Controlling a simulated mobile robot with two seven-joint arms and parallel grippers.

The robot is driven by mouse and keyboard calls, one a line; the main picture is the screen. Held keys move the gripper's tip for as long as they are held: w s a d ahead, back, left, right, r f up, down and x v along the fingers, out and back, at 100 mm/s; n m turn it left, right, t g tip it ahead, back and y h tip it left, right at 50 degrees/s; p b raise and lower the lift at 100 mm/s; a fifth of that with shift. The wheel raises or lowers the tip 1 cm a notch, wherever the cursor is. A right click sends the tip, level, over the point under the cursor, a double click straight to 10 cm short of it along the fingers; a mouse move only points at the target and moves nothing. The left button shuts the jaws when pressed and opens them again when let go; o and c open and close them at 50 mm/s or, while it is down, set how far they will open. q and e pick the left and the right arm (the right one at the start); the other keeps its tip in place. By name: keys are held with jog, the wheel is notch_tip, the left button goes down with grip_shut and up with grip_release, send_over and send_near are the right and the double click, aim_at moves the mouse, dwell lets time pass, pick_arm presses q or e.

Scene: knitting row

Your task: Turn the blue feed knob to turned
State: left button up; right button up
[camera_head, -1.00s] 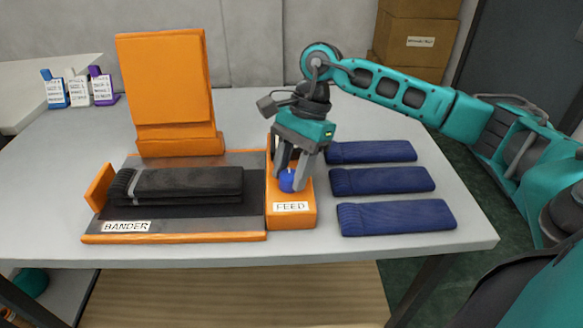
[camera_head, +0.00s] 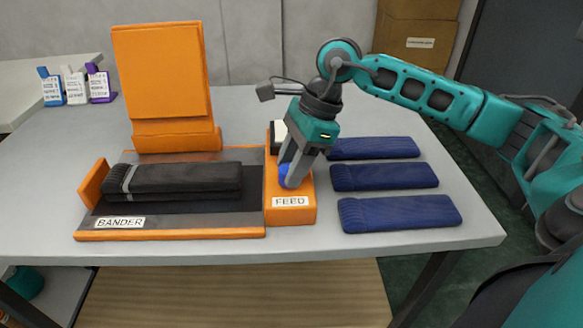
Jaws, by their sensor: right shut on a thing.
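The blue feed knob (camera_head: 284,178) sits on top of the orange feed box (camera_head: 291,216), which has a white FEED label on its front. My right gripper (camera_head: 289,181) reaches down from above and is shut on the knob, its fingers on either side and hiding part of it. The gripper leans, with its wrist up and to the right of the knob. My left gripper is not in view.
Left of the feed box is the orange bander (camera_head: 170,234) with black knitted items (camera_head: 180,178) on it and a tall orange panel (camera_head: 163,75) behind. Several folded blue knitted items (camera_head: 400,212) lie to the right. Small tagged holders (camera_head: 75,86) stand far left.

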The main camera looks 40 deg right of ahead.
jog(key=m+t+b, duration=0.1)
jog(key=m, duration=0.2)
jog(key=shift+s+f+m+h+b, duration=0.1)
jog(key=shift+m+h+b, duration=0.2)
jog(key=shift+m, duration=0.1)
jog(key=m+t+h+b, duration=0.1)
jog(key=m, duration=0.2)
jog(key=shift+a+m, duration=0.1)
jog(key=shift+m, duration=0.2)
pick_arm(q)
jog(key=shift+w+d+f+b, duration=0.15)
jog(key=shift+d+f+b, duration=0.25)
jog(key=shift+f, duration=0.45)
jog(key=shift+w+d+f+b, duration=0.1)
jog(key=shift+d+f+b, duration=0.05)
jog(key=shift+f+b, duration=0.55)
pick_arm(e)
jog(key=shift+s+a+m+t+h, duration=0.1)
jog(key=shift+m+t+h, duration=0.25)
jog(key=shift+m, duration=0.9)
jog(key=shift+m+t+h, duration=0.15)
jog(key=shift+m+h, duration=0.4)
jog(key=shift+m, duration=0.7)
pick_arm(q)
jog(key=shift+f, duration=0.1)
pick_arm(e)
jog(key=o, duration=1)
